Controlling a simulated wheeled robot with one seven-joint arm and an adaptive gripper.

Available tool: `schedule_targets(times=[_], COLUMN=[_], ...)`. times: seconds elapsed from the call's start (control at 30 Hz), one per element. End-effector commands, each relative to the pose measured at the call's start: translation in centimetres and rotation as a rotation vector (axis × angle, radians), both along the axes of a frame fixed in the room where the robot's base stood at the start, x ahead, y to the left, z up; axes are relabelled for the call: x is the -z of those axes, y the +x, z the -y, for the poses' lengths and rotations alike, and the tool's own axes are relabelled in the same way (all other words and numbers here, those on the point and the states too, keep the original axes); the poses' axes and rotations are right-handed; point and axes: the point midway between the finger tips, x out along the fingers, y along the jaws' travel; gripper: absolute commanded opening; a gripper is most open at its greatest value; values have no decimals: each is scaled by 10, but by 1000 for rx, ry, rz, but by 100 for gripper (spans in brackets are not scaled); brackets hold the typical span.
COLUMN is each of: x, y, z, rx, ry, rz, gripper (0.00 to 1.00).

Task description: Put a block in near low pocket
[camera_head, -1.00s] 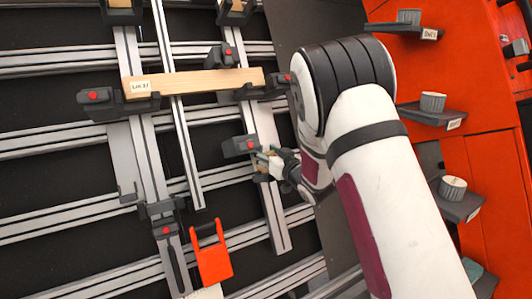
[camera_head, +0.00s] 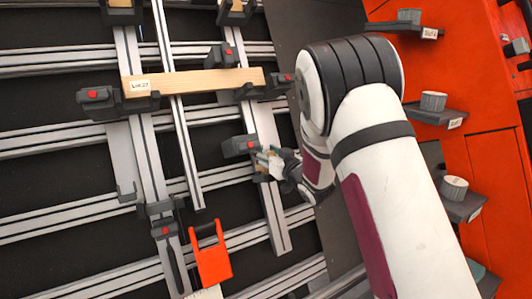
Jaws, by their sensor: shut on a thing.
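My gripper (camera_head: 272,164) is near the middle of the head view, at a dark clamp with a red button (camera_head: 240,146) on the right upright rail. It is shut on a small pale wooden block (camera_head: 263,162), which is mostly hidden by the fingers. The block is close to the clamp; I cannot tell whether they touch or whether the block sits in a pocket. My arm covers the area to the right of the gripper.
A labelled wooden board (camera_head: 195,82) rests across clamps above. An orange tool (camera_head: 212,258) hangs at lower centre. Small shelves with grey cups (camera_head: 433,102) stand at the right by an orange cabinet (camera_head: 495,150). Metal rails (camera_head: 60,222) cross the dark backing.

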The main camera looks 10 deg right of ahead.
Motion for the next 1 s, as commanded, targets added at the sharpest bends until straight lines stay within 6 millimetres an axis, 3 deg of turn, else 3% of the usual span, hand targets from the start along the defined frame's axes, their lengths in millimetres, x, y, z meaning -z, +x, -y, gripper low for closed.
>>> schedule_targets(times=[0.03, 0.13, 0.17, 0.3, 0.67, 1.0], x=[8, 9, 9, 9, 10, 7], y=[2, 2, 2, 2, -4, -65], z=[16, 16, 16, 16, 18, 32], rx=[30, 30, 30, 30, 30, 21], ry=[-14, -14, -14, -14, -14, -8], rz=[-11, -11, -11, -11, -14, -13], gripper=[0, 0, 49, 77, 77, 77])
